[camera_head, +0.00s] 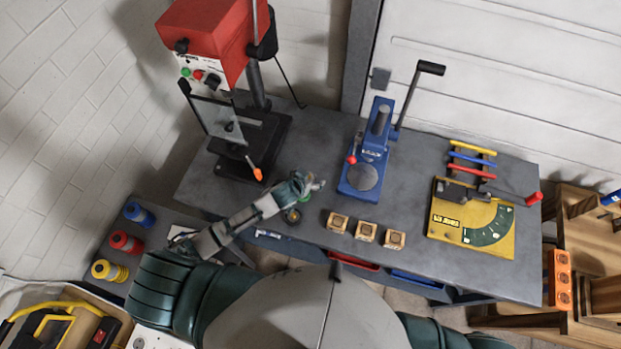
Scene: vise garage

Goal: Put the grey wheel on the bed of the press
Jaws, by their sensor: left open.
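The blue press (366,158) stands at the back middle of the bench, its black-handled lever raised to the right. A flat grey disc (363,178) lies at the front of its base; I cannot tell if this is the bed itself or the grey wheel resting on it. A small dark round part (292,216) with a yellowish middle sits on the bench close below my left wrist; I cannot tell if it is a wheel. My left gripper (316,184) is open, over the bench just left of the press. Nothing is visible in it. My right gripper is out of view.
Three small wooden blocks (366,231) sit in front of the press. A red drill press (228,48) stands at the left. A yellow bending tool (471,218) with a red-tipped handle is at the right. Bare bench lies between blocks and yellow tool.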

